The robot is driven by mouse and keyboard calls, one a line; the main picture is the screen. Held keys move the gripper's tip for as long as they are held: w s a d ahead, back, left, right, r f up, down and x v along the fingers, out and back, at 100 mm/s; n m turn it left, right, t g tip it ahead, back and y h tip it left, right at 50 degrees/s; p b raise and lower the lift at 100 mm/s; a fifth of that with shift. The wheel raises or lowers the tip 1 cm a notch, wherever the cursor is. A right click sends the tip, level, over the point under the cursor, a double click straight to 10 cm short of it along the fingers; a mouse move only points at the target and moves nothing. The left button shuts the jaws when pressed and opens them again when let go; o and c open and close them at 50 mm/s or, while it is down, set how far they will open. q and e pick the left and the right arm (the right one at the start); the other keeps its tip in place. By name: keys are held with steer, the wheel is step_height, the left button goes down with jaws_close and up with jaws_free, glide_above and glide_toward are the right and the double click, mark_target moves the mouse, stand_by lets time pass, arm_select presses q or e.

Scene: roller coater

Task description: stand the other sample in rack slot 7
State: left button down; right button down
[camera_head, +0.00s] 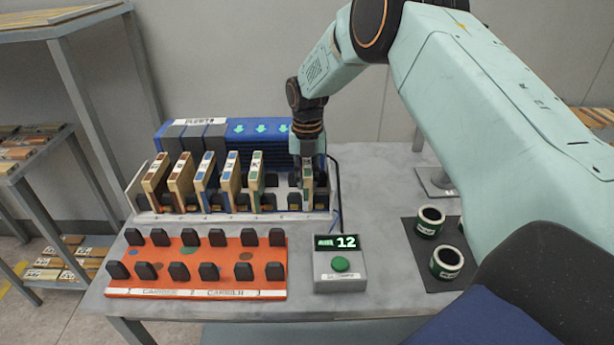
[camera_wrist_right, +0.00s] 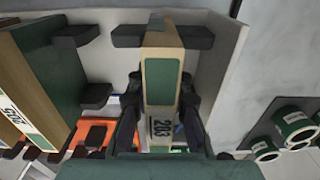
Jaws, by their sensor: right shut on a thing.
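My right gripper (camera_head: 308,158) reaches down at the right end of the white rack (camera_head: 160,217). It is shut on a narrow wooden sample (camera_head: 307,181) with a green face. In the right wrist view this sample (camera_wrist_right: 160,78) shows a green patch and the label 203. The gripper's dark fingers (camera_wrist_right: 162,100) lie on both sides of it. The sample looks upright among the rack's black holders; whether it touches the rack floor cannot be told. Several other samples stand in the rack to the left, the nearest one green-marked (camera_head: 256,170). The slot numbers are not readable. My left gripper is not in view.
An orange rack (camera_head: 200,262) with black holders and no panels lies in front. A grey box (camera_head: 340,275) with a green button and a display reading 12 stands beside it. Green-banded cans (camera_head: 446,262) stand on a dark mat at right. A blue unit (camera_head: 240,133) is behind the rack.

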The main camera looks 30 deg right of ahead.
mark_target(307, 161)
steer(key=shift+f, duration=0.1)
steer(key=c, duration=1.2)
jaws_free()
steer(key=shift+o, duration=0.4)
steer(key=o, duration=0.4)
steer(key=shift+c, duration=0.2)
step_height(307, 161, up, 8)
steer(key=p, duration=0.6)
